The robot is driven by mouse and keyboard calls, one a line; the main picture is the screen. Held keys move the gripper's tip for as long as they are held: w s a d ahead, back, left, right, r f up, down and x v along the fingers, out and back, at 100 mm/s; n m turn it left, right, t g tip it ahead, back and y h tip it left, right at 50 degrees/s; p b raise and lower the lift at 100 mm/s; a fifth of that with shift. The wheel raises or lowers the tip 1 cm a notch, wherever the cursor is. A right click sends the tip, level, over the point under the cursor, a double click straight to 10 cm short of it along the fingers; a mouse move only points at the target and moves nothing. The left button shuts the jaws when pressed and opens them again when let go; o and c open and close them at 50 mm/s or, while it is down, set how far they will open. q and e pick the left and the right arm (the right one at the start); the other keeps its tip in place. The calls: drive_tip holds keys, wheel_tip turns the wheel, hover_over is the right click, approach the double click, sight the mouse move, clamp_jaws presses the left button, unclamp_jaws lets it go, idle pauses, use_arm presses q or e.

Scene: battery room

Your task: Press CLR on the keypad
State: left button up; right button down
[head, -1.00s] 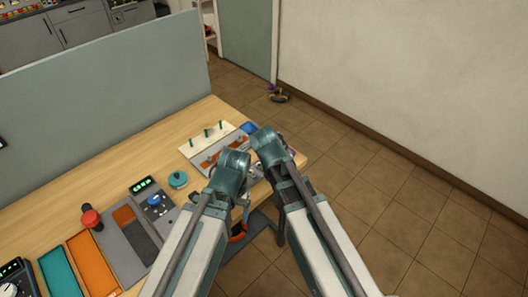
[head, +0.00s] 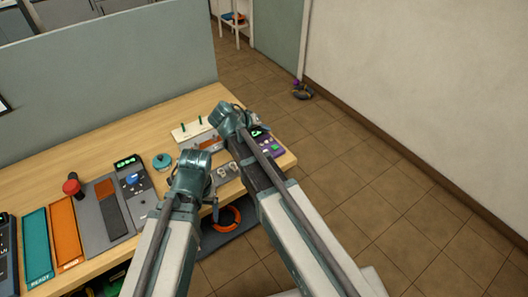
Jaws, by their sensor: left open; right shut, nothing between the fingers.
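The keypad appears to be the purple unit (head: 265,143) with a green-lit display and small buttons, at the right end of the desk. Its left part is hidden behind my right arm, and its labels are too small to read. My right gripper (head: 228,117) is shut and empty, to the left of and beyond the keypad in the picture. My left gripper (head: 190,166) is open and empty, nearer and further left, apart from the keypad. The fingers of both are mostly hidden by the wrists.
On the wooden desk (head: 120,128) stand a white rack with green pegs (head: 190,133), a teal round knob (head: 162,161), a grey unit with a blue knob (head: 131,180), a red button (head: 72,187), and teal (head: 37,246) and orange (head: 65,233) trays. A grey partition (head: 120,70) stands behind.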

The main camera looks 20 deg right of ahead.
drive_tip(key=shift+f, duration=0.1)
wheel_tip(320, 180, down, 9)
drive_tip(key=b, duration=0.9)
idle(1.8)
drive_tip(key=shift+f+b, duration=0.25)
drive_tip(key=shift+b, duration=0.1)
drive_tip(key=shift+f+b, duration=0.4)
drive_tip(key=shift+f, duration=0.05)
idle(0.5)
drive_tip(key=shift+r, duration=0.2)
drive_tip(key=shift+r+p, duration=0.7)
drive_tip(key=shift+p, duration=0.2)
